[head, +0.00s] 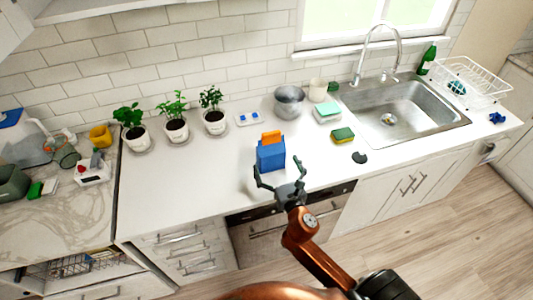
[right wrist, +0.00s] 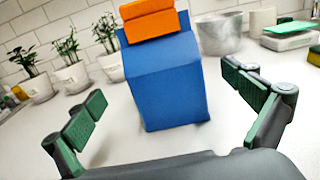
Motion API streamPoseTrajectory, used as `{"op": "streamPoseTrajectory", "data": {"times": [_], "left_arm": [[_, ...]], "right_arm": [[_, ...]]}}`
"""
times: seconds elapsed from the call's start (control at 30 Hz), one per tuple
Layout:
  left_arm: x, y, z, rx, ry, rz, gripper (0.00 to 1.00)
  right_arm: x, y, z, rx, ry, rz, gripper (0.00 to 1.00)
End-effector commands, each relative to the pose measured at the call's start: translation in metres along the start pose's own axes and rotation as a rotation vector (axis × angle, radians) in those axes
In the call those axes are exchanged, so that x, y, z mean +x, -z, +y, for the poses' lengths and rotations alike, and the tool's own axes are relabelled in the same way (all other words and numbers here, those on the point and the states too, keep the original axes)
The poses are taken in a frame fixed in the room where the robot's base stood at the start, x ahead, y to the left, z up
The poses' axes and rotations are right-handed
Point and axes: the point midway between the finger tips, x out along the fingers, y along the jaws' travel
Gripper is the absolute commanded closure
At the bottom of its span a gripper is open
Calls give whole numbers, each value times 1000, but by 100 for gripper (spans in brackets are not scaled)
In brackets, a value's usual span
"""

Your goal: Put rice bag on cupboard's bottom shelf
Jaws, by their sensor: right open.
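A blue bag with an orange top, which I take to be the rice bag (head: 271,155), stands upright on the white countertop. In the right wrist view the bag (right wrist: 168,85) is straight ahead, between the lines of the two fingers and a little beyond them. My right gripper (head: 277,182) is open and empty just in front of the bag, and its fingers (right wrist: 172,105) are spread wider than the bag. I cannot see them touching it. My left gripper is not in view. I cannot make out the cupboard's bottom shelf in either view.
Three potted plants (head: 175,128) stand along the wall at left. A metal pot (head: 289,102) is behind the bag to the right, with a sponge (head: 343,135) and a sink (head: 410,108) farther right. White cabinets and drawers (head: 187,250) are below the counter.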

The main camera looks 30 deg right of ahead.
Motion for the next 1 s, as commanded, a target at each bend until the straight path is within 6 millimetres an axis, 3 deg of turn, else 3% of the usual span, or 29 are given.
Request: {"op": "streamPoseTrajectory", "data": {"times": [0.3, 0.5, 0.8, 1.0], "left_arm": [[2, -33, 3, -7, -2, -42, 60], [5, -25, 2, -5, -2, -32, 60], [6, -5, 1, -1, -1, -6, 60], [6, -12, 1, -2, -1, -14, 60]], "right_arm": [[37, 1, -4, 4, 7, -1, 0], [63, 1, -4, 2, 5, 0, 0], [69, 1, -1, 2, 1, 1, 0], [69, 1, -1, 2, 1, 1, 13]]}}
